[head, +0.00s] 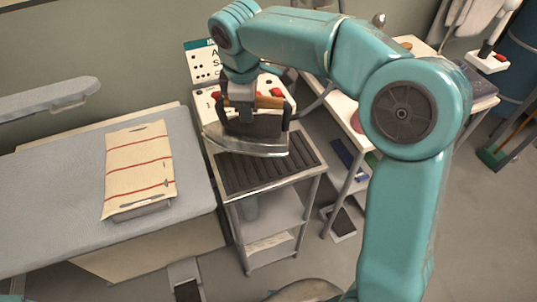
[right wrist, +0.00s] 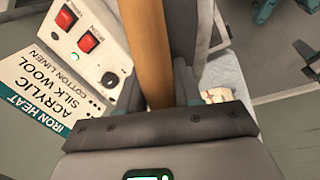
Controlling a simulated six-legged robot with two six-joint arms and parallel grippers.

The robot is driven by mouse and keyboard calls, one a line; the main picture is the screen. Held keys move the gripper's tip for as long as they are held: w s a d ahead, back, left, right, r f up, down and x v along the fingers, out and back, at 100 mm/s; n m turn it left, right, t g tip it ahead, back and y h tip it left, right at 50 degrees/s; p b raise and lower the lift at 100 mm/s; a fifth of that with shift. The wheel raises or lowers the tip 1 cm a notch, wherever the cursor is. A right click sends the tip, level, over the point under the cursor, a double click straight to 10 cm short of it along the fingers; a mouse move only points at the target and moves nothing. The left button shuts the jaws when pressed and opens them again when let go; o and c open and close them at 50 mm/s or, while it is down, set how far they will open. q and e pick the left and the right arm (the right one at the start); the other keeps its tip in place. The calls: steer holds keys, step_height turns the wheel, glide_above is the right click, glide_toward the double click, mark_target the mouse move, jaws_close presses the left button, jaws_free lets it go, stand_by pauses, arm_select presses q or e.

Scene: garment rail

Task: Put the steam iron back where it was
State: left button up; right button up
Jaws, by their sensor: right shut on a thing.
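The steam iron (head: 250,140) has a metal body and a wooden handle (head: 262,102). My right gripper (head: 238,108) is shut on the handle from above. The iron is level over the back part of a black ridged rest (head: 265,178) on top of a metal cart. I cannot tell whether its sole touches the rest. In the right wrist view the wooden handle (right wrist: 147,50) runs between the fingers of my right gripper (right wrist: 158,92). The iron's sole is hidden there. My left gripper is not in view.
A grey ironing board (head: 60,185) with a striped folded cloth (head: 138,165) stands left of the cart. Behind the iron is a control box with red switches (right wrist: 88,44) and an iron heat label (right wrist: 55,95). A white shelf table (head: 345,105) stands to the right.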

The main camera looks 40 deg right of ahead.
mark_target(269, 115)
steer(key=d+r+n+y+p, duration=0.2)
steer(key=d+r+n, duration=0.4)
steer(key=r+n, duration=0.25)
steer(key=shift+n, duration=0.55)
step_height(269, 115, down, 15)
steer(key=shift+r+b, duration=0.2)
steer(key=shift+b, duration=0.35)
steer(key=shift+w+f, duration=0.1)
steer(key=shift+f, duration=2.5)
steer(key=o, duration=1)
steer(key=shift+f, duration=0.15)
steer(key=shift+a, duration=0.1)
